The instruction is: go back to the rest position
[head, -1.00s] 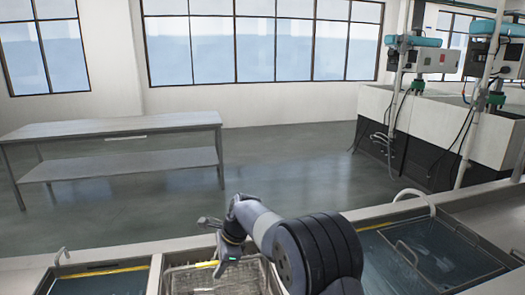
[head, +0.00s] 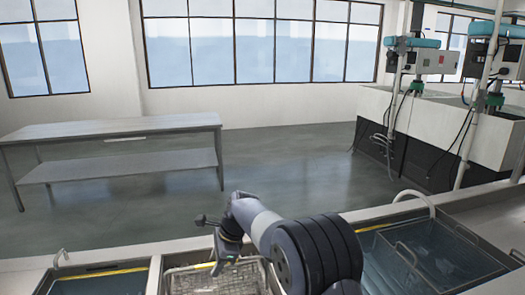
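My arm reaches in from the bottom of the head view, over the row of tanks. My gripper (head: 218,266) is at the end of the arm, above a wire basket (head: 182,283). The arm's wrist hides part of the gripper. The fingers are too small and dark to tell whether they are open or shut, and I see nothing clearly held.
A tank with liquid and a wire handle (head: 440,250) is at the right, and another tank (head: 98,282) is at the left. A metal table (head: 110,128) stands beyond on open floor (head: 285,175). White machines (head: 450,120) are at the back right.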

